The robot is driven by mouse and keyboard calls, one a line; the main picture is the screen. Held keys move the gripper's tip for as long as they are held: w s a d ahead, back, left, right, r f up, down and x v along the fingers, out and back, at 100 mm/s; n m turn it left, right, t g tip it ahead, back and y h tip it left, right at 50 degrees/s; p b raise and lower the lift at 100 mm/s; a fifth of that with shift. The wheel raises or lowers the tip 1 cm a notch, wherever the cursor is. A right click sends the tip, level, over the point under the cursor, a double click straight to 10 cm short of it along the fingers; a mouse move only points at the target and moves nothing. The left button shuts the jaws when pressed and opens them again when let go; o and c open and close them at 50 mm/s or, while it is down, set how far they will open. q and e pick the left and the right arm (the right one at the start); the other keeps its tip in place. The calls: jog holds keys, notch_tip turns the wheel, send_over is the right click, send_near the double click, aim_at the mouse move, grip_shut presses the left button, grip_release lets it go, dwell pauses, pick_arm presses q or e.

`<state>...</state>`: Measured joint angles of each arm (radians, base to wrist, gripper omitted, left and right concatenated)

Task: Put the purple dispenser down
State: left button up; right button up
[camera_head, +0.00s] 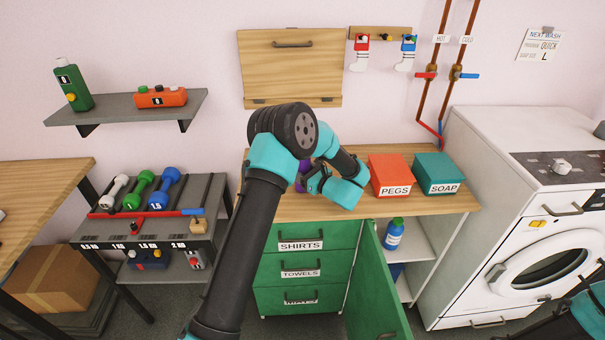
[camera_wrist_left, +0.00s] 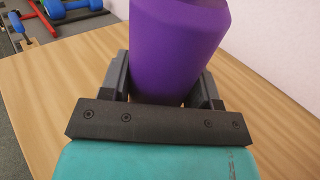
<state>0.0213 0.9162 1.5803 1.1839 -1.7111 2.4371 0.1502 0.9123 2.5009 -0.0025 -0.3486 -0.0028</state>
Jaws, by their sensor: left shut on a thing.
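The purple dispenser (camera_wrist_left: 175,45) is between the two fingers of my left gripper (camera_wrist_left: 172,92) in the left wrist view. The left gripper is shut on it. In the head view only small bits of the purple dispenser (camera_head: 302,176) show, as my left arm and wrist cover most of it. My left gripper (camera_head: 312,181) is over the wooden counter (camera_head: 270,207), left of the red pegs box. I cannot tell whether the dispenser's base touches the counter. My right gripper is not in view; only part of my right arm shows at the lower right.
A red PEGS box (camera_head: 391,176) and a teal SOAP box (camera_head: 438,174) stand on the counter's right side. Below, a green door (camera_head: 380,290) hangs open beside green drawers (camera_head: 300,268). The washing machine (camera_head: 540,220) is to the right. The counter's left part looks clear.

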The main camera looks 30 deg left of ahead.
pick_arm(q)
jog(key=shift+r, duration=0.6)
jog(key=shift+s+d+r, duration=0.15)
jog(key=shift+s+r, duration=0.05)
jog(key=shift+r, duration=0.45)
jog(key=shift+s+d+r, duration=0.1)
jog(key=shift+s+r, duration=0.05)
jog(key=shift+r, duration=0.45)
jog(key=s+d+r, duration=0.1)
jog(key=s+d, duration=0.7)
jog(key=s, duration=0.5)
jog(key=shift+r, duration=0.15)
jog(key=m+t+h, duration=0.4)
jog(key=m+t, duration=0.2)
jog(key=t, duration=0.3)
send_near(307, 167)
jog(key=d, duration=0.2)
jog(key=w+d+f+m+t+h, duration=0.1)
jog(key=w+d+m+t+h, duration=0.1)
jog(key=d+m+t+h, duration=0.2)
jog(key=d+m+h, duration=0.2)
jog(key=d+h, duration=0.1)
jog(key=h, duration=0.1)
jog(key=shift+d+f+t, duration=0.15)
jog(key=shift+f+t, duration=0.1)
jog(key=shift+t, duration=0.15)
jog(key=shift+w, duration=0.1)
